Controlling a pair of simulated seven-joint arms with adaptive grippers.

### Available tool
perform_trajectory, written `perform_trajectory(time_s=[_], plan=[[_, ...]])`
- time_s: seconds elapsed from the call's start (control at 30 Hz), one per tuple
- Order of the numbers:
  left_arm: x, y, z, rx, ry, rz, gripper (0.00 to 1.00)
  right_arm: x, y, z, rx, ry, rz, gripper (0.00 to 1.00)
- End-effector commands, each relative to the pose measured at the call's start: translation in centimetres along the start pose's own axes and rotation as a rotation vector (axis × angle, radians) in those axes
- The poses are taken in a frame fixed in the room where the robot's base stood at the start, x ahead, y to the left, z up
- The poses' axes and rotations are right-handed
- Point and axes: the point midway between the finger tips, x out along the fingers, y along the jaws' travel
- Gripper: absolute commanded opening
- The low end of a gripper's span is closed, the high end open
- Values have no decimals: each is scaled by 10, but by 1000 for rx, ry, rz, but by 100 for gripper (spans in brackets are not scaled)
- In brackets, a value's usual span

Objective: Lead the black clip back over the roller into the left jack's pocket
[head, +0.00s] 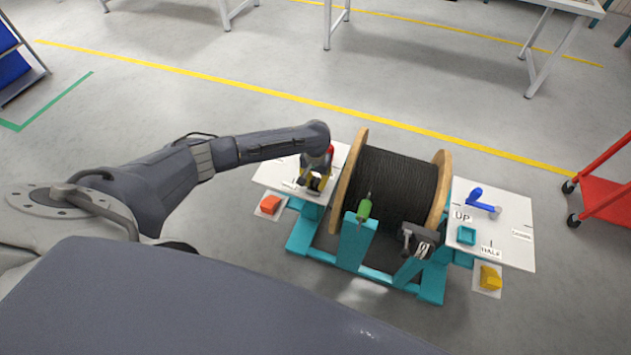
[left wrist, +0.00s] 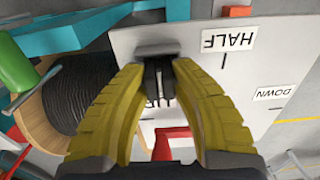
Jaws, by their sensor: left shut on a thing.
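My left gripper (head: 316,184), with yellow fingers, is low over the white board of the left jack (head: 274,174). In the left wrist view its fingers (left wrist: 160,72) are shut on a small dark piece (left wrist: 157,84), which looks like the black clip. A flat dark grey top shows at the fingertips. The jack's pocket cannot be made out; the gripper covers that area. The reel of black cable (head: 394,185) stands between the teal jacks. A dark grey bar (head: 424,235) at its front may be the roller.
A red part (left wrist: 172,145) lies behind the fingers. A green handle (head: 364,209) stands up before the reel. A red block (head: 270,204) sits left, near the board. The right board holds a blue crank (head: 482,201) and a teal square (head: 466,235); a yellow block (head: 490,277) sits below.

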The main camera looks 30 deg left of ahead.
Motion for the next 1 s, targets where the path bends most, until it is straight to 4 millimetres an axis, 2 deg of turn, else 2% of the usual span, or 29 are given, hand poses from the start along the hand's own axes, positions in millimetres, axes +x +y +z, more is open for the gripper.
perform_trajectory(time_s=[0.03,0.2,0.23,0.57,0.67,1.0], plan=[[0,0,0,0,0,0,29,0,0,0,0,0,0,44],[0,0,0,0,0,0,49,0,0,0,0,0,0,44],[0,0,0,0,0,0,50,0,0,0,0,0,0,44],[-5,0,0,0,1,0,50,0,6,2,-3,-2,5,44],[-16,0,-1,1,1,1,50,0,5,1,-2,-1,4,44],[-74,0,-1,2,3,0,50,0,3,1,-1,-1,3,44]])
